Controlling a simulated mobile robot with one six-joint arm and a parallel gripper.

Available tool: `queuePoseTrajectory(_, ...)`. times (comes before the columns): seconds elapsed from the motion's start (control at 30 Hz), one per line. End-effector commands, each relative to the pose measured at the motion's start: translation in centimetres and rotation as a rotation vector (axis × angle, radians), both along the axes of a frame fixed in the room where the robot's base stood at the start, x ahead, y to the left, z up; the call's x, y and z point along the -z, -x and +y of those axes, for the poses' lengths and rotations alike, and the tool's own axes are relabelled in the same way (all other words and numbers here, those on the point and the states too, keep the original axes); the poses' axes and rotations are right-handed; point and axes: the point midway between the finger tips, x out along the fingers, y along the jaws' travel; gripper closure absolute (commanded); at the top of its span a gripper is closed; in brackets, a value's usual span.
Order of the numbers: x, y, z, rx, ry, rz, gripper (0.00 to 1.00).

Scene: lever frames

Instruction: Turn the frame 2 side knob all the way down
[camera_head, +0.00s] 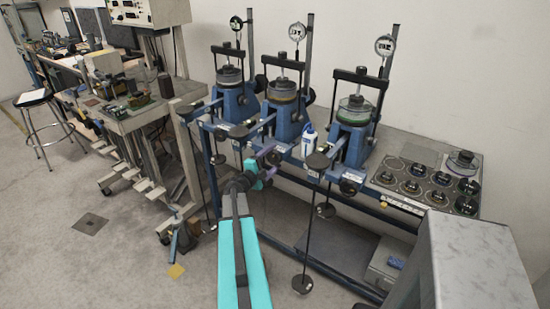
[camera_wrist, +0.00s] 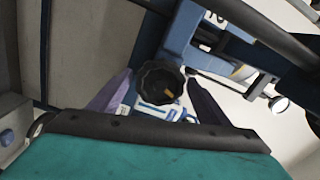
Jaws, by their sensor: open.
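The black side knob (camera_wrist: 160,82) shows in the wrist view as a scalloped disc with an orange mark pointing right and slightly down. It is on the blue middle lever frame (camera_head: 285,122), which I take as frame 2. My gripper (camera_wrist: 159,78) is open, with one purple finger on each side of the knob and gaps between. Whether the knob is fully between the fingers in depth, I cannot tell. In the head view my teal arm reaches up to the middle frame, and my gripper (camera_head: 268,162) mostly hides the knob.
A left lever frame (camera_head: 230,100) and a right lever frame (camera_head: 352,143) stand on the same blue bench. A white bottle (camera_head: 308,138) stands between the middle and right frames. Hanging rods with weights (camera_head: 302,284) are in front. A black-dished tray (camera_head: 425,185) lies at right.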

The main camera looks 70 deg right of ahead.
Motion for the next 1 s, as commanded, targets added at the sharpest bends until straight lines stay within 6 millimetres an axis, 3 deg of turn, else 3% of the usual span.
queuePoseTrajectory(0.6,0.0,-1.1,4.6,0.001,0.000,0.000,0.30)
queuePoseTrajectory(1.0,0.0,-1.2,4.9,0.002,0.000,0.000,0.30)
